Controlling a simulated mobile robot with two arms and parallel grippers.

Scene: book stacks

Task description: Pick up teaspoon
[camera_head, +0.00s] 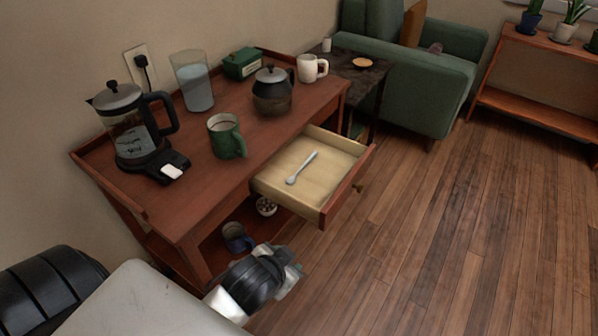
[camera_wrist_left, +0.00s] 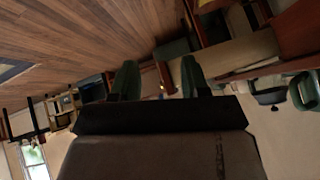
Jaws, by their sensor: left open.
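A pale grey teaspoon (camera_head: 301,168) lies in the open drawer (camera_head: 335,197) of the reddish-brown wooden side table in the head view. Its bowl end points toward the lower left. My left arm comes in from the lower left, and its gripper (camera_head: 288,268) is below and in front of the drawer, apart from the spoon. In the left wrist view, the two green-tipped fingers of my left gripper (camera_wrist_left: 158,80) stand apart with nothing held between them. I cannot make out the teaspoon in that view. My right gripper is not in view.
The tabletop (camera_head: 190,213) holds a coffee maker (camera_head: 133,130), a glass pitcher (camera_head: 194,82), a green mug (camera_head: 226,136), a teapot (camera_head: 272,92), a green box (camera_head: 241,63) and a white mug (camera_head: 311,68). A blue mug (camera_head: 236,237) sits underneath. Floor at right is clear.

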